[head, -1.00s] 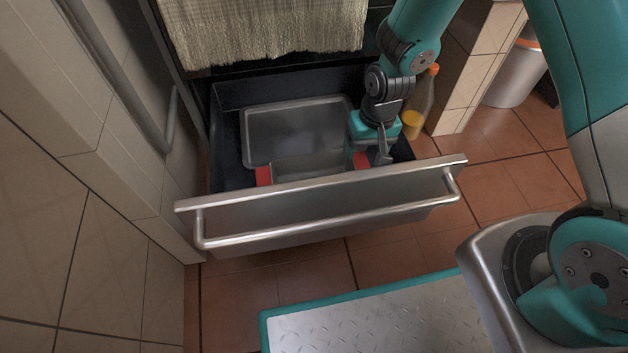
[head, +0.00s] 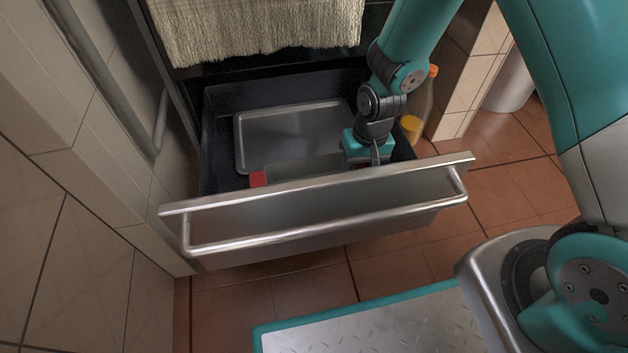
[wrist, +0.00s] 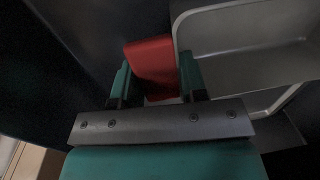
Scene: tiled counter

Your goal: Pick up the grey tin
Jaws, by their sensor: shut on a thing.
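The grey tin (head: 310,167) lies in the front of the open drawer, partly hidden behind the drawer front. A red grip (head: 258,179) shows at its left end. My gripper (head: 362,165) is at the tin's right end, its fingertips mostly hidden there. In the wrist view, my gripper (wrist: 156,70) has one green finger on each side of the other red grip (wrist: 151,58) and is shut on it. The tin's grey body (wrist: 235,62) extends to the right of the grip. Whether the tin is clear of the drawer floor cannot be told.
A flat grey tray (head: 290,130) lies behind the tin in the dark drawer. The steel drawer front (head: 320,210) with its bar handle (head: 330,229) stands in front. A bottle with an orange cap (head: 422,105) stands to the right. A cloth (head: 255,30) hangs above.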

